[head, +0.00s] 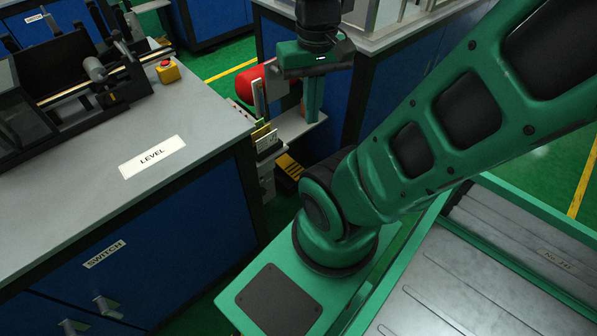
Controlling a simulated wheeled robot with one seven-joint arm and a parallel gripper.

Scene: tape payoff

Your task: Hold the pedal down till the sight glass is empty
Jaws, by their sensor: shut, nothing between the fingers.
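My gripper (313,112) points down in the upper middle of the head view, in the gap between two benches. Its green fingers are shut, with nothing seen between them. A small yellow and black striped piece (290,167), perhaps the pedal or its marking, shows low in the gap, below my gripper and partly hidden by my arm. My gripper is apart from it in the picture. A narrow upright pale strip (259,98) with yellow near its foot stands left of my gripper. I cannot tell whether it is the sight glass, or any level in it.
A grey-topped blue bench (215,128) with a "LEVEL" label (152,156) fills the left. It carries a black machine (75,75) and a yellow box with a red button (168,71). A red rounded thing (247,83) lies behind my gripper. Another blue bench (385,85) stands right of it.

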